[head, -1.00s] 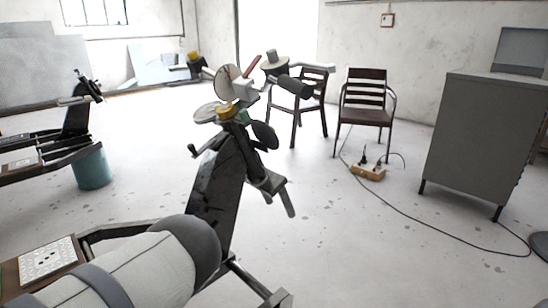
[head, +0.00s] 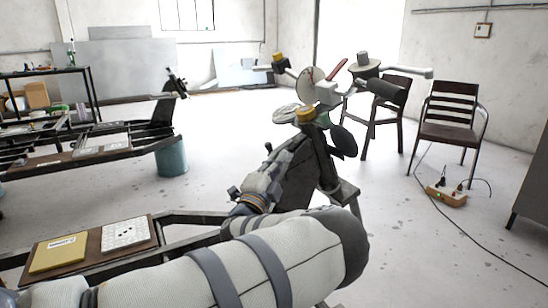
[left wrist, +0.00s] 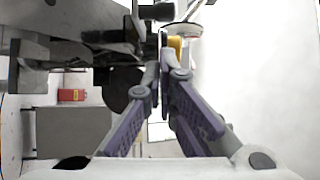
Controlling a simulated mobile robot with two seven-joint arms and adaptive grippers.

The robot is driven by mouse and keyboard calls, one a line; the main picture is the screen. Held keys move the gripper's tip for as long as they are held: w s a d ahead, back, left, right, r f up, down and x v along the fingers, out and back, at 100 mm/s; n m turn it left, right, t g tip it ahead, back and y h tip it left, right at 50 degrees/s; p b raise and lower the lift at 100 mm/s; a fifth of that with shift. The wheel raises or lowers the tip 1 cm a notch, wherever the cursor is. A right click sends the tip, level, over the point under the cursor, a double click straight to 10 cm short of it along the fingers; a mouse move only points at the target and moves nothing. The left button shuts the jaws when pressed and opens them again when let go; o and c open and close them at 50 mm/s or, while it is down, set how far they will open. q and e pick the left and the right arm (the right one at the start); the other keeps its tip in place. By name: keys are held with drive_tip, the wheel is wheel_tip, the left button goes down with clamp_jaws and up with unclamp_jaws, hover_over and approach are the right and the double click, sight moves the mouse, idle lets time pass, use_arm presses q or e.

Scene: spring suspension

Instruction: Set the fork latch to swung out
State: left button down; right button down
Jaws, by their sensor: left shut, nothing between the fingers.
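The dark suspension stand (head: 297,165) rises in the middle of the head view. Its top carries pale discs (head: 311,86), a yellow cylinder (head: 305,114), a red lever (head: 337,69) and a dark grip (head: 388,92). I cannot tell which part is the fork latch. My left gripper (head: 272,168) is at the stand's post, partly hidden by my own arm. In the left wrist view my left gripper (left wrist: 163,65) is shut and empty, its tips close to dark parts and a yellow piece (left wrist: 176,46). Contact cannot be told. My right gripper is not in view.
Two wooden chairs (head: 449,118) and a power strip (head: 447,195) with a trailing cable stand right of the stand. A frame with a white perforated plate (head: 125,233) and a yellow booklet (head: 58,254) lies at front left. A teal bin (head: 171,158) stands behind. Open floor lies between.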

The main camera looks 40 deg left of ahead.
use_arm(q)
drive_tip(key=shift+w+a, duration=0.25)
drive_tip(key=shift+a, duration=0.4)
drive_tip(key=shift+w+a, duration=0.25)
drive_tip(key=shift+a, duration=0.35)
drive_tip(key=shift+a+f+b, duration=0.1)
drive_tip(key=shift+a+b, duration=0.2)
drive_tip(key=shift+a, duration=0.6)
